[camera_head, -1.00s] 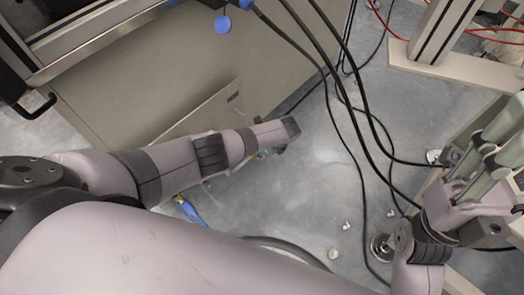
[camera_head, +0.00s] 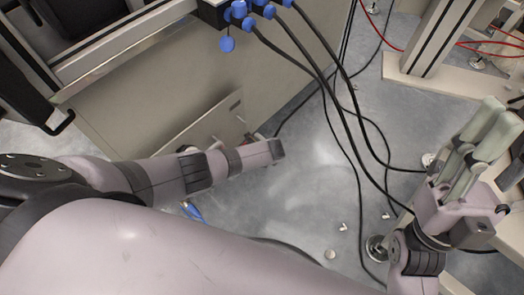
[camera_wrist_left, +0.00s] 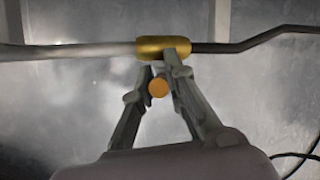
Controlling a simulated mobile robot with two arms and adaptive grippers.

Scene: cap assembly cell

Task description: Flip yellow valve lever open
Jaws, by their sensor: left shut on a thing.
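In the left wrist view a yellow sleeve-like part (camera_wrist_left: 151,47) sits around a horizontal grey pipe. A round orange-yellow end (camera_wrist_left: 158,88) shows between the fingers of my left gripper (camera_wrist_left: 161,75), just below the sleeve. The fingers lean together around it and are shut on the yellow valve lever, with one fingertip overlapping the sleeve. Most of the lever is hidden. In the head view my left forearm hides the left gripper and the valve. My right gripper (camera_head: 494,128) is at the right, fingers pointing up, away from the valve; its opening cannot be judged.
A beige cabinet (camera_head: 150,120) stands at the upper left, with blue-ended black cables (camera_head: 330,72) hanging from above it. A frame post (camera_head: 430,40) stands at the upper right.

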